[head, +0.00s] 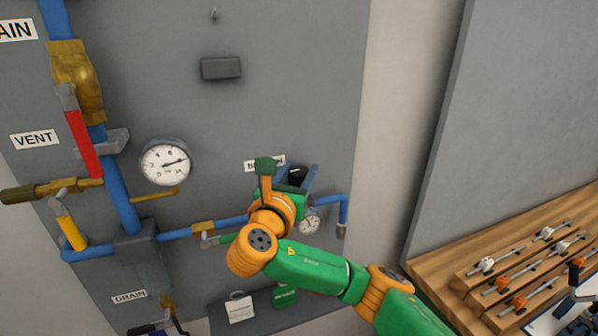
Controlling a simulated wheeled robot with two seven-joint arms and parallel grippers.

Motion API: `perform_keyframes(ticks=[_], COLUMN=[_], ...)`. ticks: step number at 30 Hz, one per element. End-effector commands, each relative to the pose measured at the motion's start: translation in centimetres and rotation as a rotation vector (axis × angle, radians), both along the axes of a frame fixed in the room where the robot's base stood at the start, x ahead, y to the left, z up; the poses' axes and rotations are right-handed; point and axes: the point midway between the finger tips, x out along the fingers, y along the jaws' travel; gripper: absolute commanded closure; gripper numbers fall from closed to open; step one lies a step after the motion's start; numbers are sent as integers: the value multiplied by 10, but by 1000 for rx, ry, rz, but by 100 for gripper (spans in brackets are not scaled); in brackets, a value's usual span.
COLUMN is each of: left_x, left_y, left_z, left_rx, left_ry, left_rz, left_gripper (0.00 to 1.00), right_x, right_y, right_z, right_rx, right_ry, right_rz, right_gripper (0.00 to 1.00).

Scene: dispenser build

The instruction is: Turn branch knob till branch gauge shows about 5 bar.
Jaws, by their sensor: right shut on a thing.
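The branch knob (297,175) is a dark piece on the grey panel, just below a white label that my right arm partly covers. My right gripper (298,178) is at the knob, with its grey-blue fingers on either side of it, shut on it. The branch gauge (310,222) is a small white dial just below and right of the gripper. My arm covers part of its left side, and its needle is too small to read surely. My left gripper does not show.
A larger gauge (166,163) sits to the left, its needle pointing right. A red-handled valve (83,143), a yellow handle (71,230) and blue pipes (117,190) stand out from the panel. A wooden bench (440,262) with clamps is at right.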

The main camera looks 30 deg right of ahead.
Motion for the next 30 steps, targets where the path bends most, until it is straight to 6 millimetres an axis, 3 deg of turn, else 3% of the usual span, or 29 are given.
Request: perform_keyframes(ticks=[12,29,30], left_x=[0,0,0], left_y=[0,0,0], left_z=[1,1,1], left_rx=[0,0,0], left_ry=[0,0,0], left_rz=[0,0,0], left_gripper=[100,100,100], right_x=[0,0,0], right_y=[0,-1,-1], right_z=[3,3,3], right_rx=[-2,-4,-4], right_ry=[-9,-10,-10], right_rz=[-185,-214,-214], right_gripper=[100,100,47])
